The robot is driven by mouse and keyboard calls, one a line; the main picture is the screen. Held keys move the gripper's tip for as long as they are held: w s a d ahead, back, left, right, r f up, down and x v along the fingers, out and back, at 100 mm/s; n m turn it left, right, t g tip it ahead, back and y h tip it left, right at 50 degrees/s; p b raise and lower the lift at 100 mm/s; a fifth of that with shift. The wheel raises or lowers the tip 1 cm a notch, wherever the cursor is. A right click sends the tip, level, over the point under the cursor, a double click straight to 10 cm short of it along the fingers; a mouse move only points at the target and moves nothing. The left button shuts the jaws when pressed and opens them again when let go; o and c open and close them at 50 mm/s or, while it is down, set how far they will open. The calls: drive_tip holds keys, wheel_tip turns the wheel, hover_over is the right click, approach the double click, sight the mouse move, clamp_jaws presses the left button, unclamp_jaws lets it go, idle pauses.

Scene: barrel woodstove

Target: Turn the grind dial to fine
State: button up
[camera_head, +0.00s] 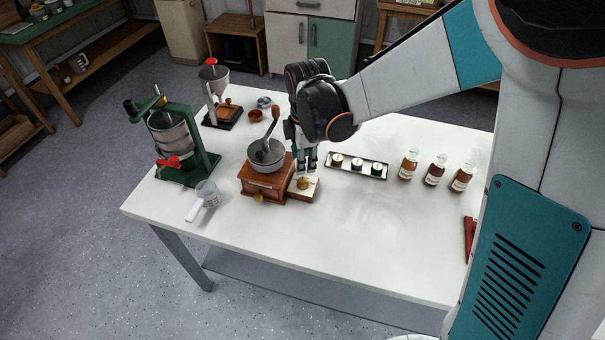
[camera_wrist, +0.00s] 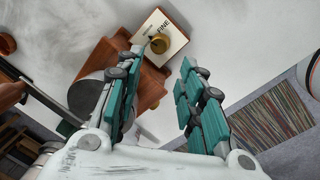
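The grind dial (camera_head: 303,184) is a small brass knob on a cream plate (camera_head: 312,190) at the right side of the wooden coffee grinder (camera_head: 262,184). In the wrist view the brass knob (camera_wrist: 160,43) sits on the plate (camera_wrist: 173,34), where the word FINE is printed; smaller print there is unreadable. I cannot tell clearly where the knob points. My gripper (camera_head: 307,164) hangs just above and behind the dial, pointing down. In the wrist view its teal fingers (camera_wrist: 162,62) are spread apart with nothing between them, and the knob shows just beyond their tips.
A black tray (camera_head: 357,174) with small jars lies right of the grinder, and several brown bottles (camera_head: 435,171) stand farther right.

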sight(302, 181)
drive_tip(key=f+b, duration=0.1)
drive_tip(key=f, duration=0.2)
drive_tip(key=w+f+b, duration=0.1)
drive_tip(key=f, duration=0.3)
drive_tip(key=f+b, duration=0.1)
drive_tip(key=f, duration=0.2)
drive_tip(key=shift+w+a+f, duration=0.1)
drive_tip(key=shift+w+f, duration=0.05)
drive_tip(key=shift+f, duration=0.05)
drive_tip(key=shift+c, duration=0.5)
drive_tip(key=c, duration=0.7)
